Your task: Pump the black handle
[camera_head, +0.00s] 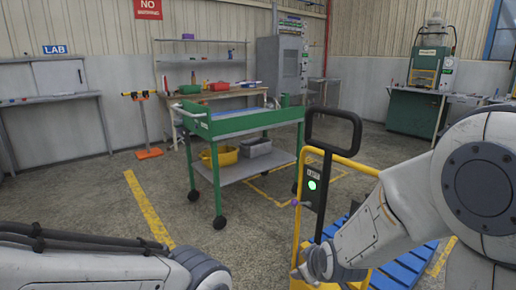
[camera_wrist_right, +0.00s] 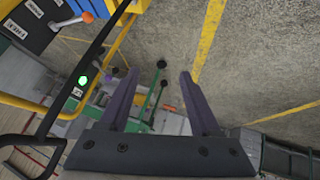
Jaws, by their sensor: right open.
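The black handle (camera_head: 333,132) is a closed loop standing upright above a yellow frame with a green-lit panel (camera_head: 313,184). It also shows at the lower left of the right wrist view, where part of the loop (camera_wrist_right: 38,140) is cut off by the edge. My right gripper (camera_wrist_right: 158,82) is open and empty, its two purple fingers apart. The handle is to the left of the fingers in that view, not between them. In the head view my right arm reaches in low beside the yellow frame. Only part of my left arm shows at the lower left; its gripper is out of view.
A blue pallet (camera_head: 405,262) lies by the yellow frame. A green cart (camera_head: 240,124) with a yellow bin (camera_head: 221,156) stands left of the handle. A workbench and grey cabinet are behind. Open concrete floor lies left of the cart.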

